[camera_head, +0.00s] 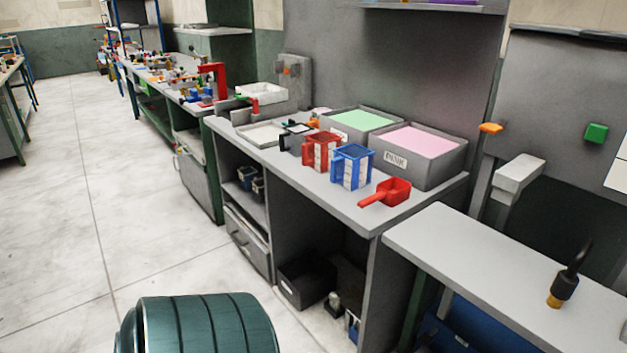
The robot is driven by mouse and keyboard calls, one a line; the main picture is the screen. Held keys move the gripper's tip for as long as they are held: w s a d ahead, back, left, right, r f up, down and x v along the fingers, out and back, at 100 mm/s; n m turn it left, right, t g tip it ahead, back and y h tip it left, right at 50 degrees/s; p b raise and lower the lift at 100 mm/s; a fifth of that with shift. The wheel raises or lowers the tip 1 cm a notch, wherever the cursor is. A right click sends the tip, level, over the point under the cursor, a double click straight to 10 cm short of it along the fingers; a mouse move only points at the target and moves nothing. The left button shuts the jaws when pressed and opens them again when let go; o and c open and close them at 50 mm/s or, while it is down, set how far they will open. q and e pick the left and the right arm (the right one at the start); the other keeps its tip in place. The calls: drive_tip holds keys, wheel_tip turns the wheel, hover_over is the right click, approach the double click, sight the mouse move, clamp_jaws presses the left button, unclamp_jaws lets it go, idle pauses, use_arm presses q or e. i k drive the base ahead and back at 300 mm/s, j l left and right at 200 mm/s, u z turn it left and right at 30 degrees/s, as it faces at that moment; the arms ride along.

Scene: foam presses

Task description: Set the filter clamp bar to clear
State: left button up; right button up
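I cannot tell for sure which part is the filter clamp bar. A small orange handle (490,128) sticks out on the grey upright at the right, above the right bench. A pale grey box-shaped arm (519,174) juts out below and to the right of it. Another small red and green fitting (247,103) stands by a white tray at the far end of the middle counter. No label for a clear setting can be read. Neither of my grippers is in view.
The middle counter (405,212) holds a red scoop (387,192), a red holder (321,151), a blue holder (351,167) and bins of green (358,121) and pink (420,141) material. A black-and-brass tool (564,288) stands on the right bench (480,262). Floor (150,220) at left is clear.

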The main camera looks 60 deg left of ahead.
sight(350, 310)
drive_tip(key=u, duration=1.65)
drive_tip(key=z, duration=0.25)
drive_tip(key=i+j+z, duration=0.1)
drive_tip(key=z, duration=0.25)
drive_tip(key=j+z, duration=0.95)
drive_tip(key=j, duration=0.7)
drive_tip(key=j+z, duration=0.25)
drive_tip(key=j, duration=0.7)
drive_tip(key=k+j, duration=0.1)
drive_tip(key=j, duration=0.4)
drive_tip(key=k+j, duration=0.1)
drive_tip(key=j, duration=0.4)
